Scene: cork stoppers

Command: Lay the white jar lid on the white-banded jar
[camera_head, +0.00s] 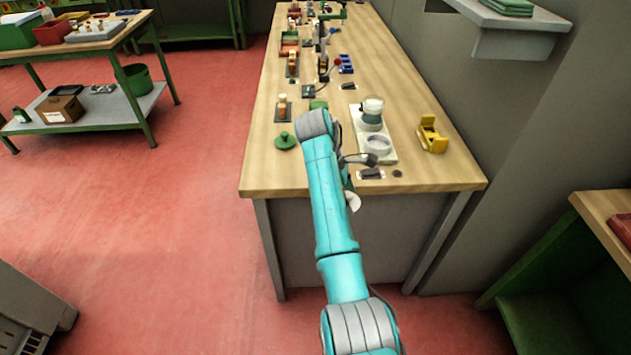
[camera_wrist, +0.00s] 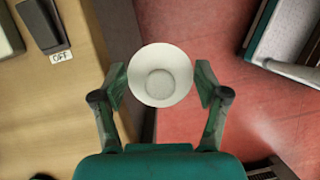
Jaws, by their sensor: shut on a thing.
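The white jar lid (camera_wrist: 160,75) is between the two fingers of my gripper (camera_wrist: 161,82) in the wrist view, which are shut on its sides. In the head view a white piece of it (camera_head: 353,202) shows beside my arm, in front of the table's near edge; my gripper is mostly hidden there by my arm. A jar with a white band (camera_head: 372,108) stands upright on a pale tray (camera_head: 390,157) on the table, behind and right of my gripper. Its details are small.
A white ring (camera_head: 378,145) lies on the tray in front of the jar. A yellow holder (camera_head: 432,134) stands to the right. A green lid (camera_head: 286,140) lies left of my arm. Red floor lies below the lid.

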